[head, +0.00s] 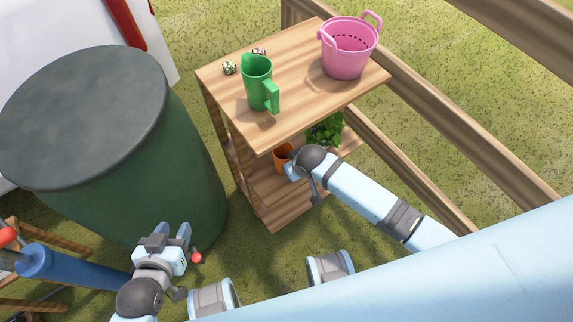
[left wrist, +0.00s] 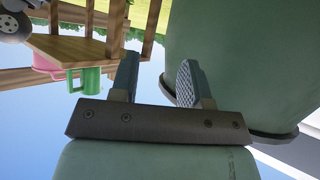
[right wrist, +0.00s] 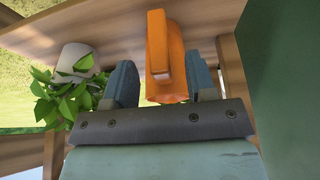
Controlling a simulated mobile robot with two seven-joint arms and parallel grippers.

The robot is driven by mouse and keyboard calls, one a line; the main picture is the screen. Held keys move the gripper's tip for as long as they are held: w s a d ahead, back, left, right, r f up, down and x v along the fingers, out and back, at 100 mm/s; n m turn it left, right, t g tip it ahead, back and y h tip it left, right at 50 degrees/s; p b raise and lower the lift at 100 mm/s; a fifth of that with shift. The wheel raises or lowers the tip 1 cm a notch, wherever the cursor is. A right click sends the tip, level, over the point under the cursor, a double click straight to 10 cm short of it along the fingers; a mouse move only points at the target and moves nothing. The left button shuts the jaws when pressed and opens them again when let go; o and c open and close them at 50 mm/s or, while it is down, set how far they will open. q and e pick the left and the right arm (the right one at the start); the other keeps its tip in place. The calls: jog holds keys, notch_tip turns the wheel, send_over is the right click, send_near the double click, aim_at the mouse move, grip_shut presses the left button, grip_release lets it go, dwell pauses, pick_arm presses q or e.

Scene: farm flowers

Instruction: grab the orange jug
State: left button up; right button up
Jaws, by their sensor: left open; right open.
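The orange jug (head: 281,157) stands on the lower shelf of a wooden stand, partly hidden by my right arm in the head view. In the right wrist view the orange jug (right wrist: 167,60) appears upside down, its handle towards the camera, between the two fingers of my right gripper (right wrist: 161,80). That gripper is open; I cannot tell whether either finger touches the jug. In the head view its fingers are mostly hidden behind my wrist. My left gripper (head: 180,233) is open and empty beside the green barrel, well away from the jug.
The wooden stand (head: 215,95) holds a green jug (head: 257,84) and a pink basket (head: 348,52) on top. A leafy plant in a white pot (right wrist: 75,56) is beside the orange jug. The large barrel (head: 190,170) stands to the left; fence rails (head: 400,85) run at the right.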

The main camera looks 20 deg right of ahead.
jog(key=x, duration=0.3)
jog(key=shift+f+b, duration=0.15)
jog(key=shift+b, duration=0.2)
grip_shut()
pick_arm(q)
jog(key=shift+w, duration=0.15)
jog(key=shift+r, duration=0.2)
